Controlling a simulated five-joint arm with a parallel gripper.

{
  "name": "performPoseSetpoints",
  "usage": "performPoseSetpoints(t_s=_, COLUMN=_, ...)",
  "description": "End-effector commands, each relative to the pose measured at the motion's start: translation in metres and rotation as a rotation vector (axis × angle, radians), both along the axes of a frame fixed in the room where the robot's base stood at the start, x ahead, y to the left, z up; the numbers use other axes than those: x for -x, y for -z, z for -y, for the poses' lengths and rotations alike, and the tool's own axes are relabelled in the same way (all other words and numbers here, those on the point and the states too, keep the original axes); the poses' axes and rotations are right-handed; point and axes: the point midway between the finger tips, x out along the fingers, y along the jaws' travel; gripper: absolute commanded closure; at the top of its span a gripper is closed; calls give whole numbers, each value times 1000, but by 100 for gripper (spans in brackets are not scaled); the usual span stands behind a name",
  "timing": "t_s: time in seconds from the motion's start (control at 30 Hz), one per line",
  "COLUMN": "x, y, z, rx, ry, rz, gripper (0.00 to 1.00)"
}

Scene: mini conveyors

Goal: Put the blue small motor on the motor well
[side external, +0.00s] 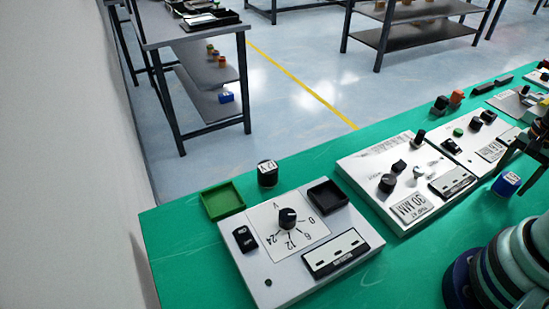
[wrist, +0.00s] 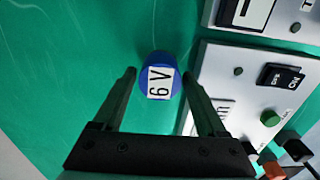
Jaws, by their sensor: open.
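The blue small motor (side external: 506,184) is a short cylinder with a white label, standing on the green table at the right of the side view. In the wrist view the motor (wrist: 148,61) is seen from above, and its label reads 6 V. My gripper (wrist: 160,80) is open, with one finger on each side of the motor and a gap on both sides. In the side view my gripper shows only partly, at the right edge. No part is marked as the motor well; a black square recess (side external: 327,195) on the dial panel may be it.
The dial panel (side external: 290,285) stands at the front left, with a green tray (side external: 222,200) and a black 12 V cylinder (side external: 267,176) behind it. More switch panels, one being a white panel (side external: 362,168), stand to its right. Bare table lies in front of the panels.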

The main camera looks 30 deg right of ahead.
Motion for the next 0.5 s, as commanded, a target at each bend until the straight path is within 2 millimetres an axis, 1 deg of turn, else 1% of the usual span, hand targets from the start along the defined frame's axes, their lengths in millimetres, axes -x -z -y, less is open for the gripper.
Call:
performPoseSetpoints(t_s=0.1, x=0, y=8, z=0, rx=-1, ry=0, rz=0, gripper=26)
performPoseSetpoints(t_s=0.37, x=0, y=9, z=0, rx=1, ry=0, rz=1, gripper=26)
performPoseSetpoints(t_s=0.4, x=0, y=9, z=0, rx=1, ry=0, rz=1, gripper=33)
performPoseSetpoints(t_s=0.43, x=0, y=9, z=0, rx=1, ry=0, rz=1, gripper=45)
performPoseSetpoints(t_s=0.47, x=0, y=9, z=0, rx=1, ry=0, rz=1, gripper=56)
performPoseSetpoints(t_s=0.5, x=0, y=9, z=0, rx=1, ry=0, rz=1, gripper=71)
